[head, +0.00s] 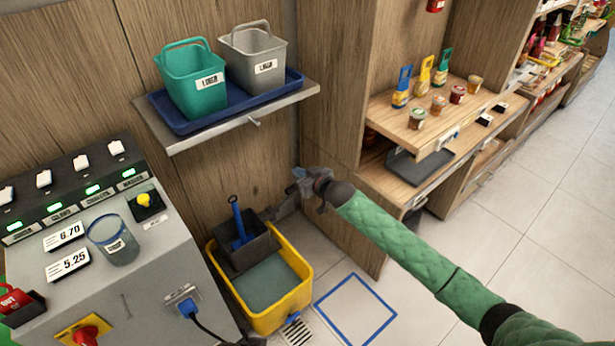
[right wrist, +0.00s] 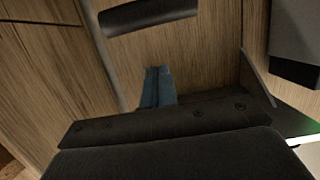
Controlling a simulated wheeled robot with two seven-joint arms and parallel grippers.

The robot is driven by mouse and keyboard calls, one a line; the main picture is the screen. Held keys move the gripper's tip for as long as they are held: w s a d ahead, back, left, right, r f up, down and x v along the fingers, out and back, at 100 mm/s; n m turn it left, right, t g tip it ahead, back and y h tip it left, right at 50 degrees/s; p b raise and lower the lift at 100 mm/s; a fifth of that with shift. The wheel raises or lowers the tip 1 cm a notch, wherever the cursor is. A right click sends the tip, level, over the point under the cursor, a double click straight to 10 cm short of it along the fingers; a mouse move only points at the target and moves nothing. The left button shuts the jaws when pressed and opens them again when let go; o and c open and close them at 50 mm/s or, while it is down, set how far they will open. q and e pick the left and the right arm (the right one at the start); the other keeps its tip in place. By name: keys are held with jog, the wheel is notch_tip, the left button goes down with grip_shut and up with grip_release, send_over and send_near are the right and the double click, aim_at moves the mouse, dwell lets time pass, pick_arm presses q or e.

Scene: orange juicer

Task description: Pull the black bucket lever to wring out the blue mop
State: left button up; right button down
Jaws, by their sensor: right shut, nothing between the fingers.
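The yellow bucket (head: 297,262) stands on the floor with grey water and a black wringer (head: 262,250) at its back. The blue mop (head: 238,222) stands upright in the wringer, its handle sticking up. A dark lever piece (head: 285,207) shows at the bucket's right rear, just below my right gripper (head: 303,186). The gripper is shut and empty, beside the wooden panel. I cannot tell whether it touches the lever. In the right wrist view a black bar (right wrist: 150,14) lies across the top and a blue piece (right wrist: 159,88) shows mid-frame. My left gripper is out of view.
A grey shelf (head: 185,143) with a blue tray, a green bucket and a grey bucket hangs above. The grey control counter (head: 150,275) stands left. A wooden shelf unit (head: 380,200) stands right. A blue floor square (head: 355,310) lies right of the bucket.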

jog(key=x, duration=0.2)
jog(key=shift+w+a, duration=0.15)
jog(key=shift+w, duration=0.05)
jog(key=shift+s+d+f+p, duration=0.15)
jog(key=shift+s+f+p, duration=0.05)
jog(key=shift+f, duration=0.3)
jog(key=shift+s+d+f+p, duration=0.15)
jog(key=shift+s+d+f, duration=0.05)
jog(key=shift+f, duration=0.25)
jog(key=shift+s+d+f, duration=0.2)
jog(key=shift+s+f, duration=0.15)
jog(key=shift+f, duration=0.2)
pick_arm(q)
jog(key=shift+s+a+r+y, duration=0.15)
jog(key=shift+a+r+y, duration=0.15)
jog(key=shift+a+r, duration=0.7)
pick_arm(e)
jog(key=shift+s+f, duration=0.15)
jog(key=shift+f, duration=0.15)
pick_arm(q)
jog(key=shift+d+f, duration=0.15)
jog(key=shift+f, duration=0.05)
pick_arm(e)
jog(key=shift+d, duration=0.1)
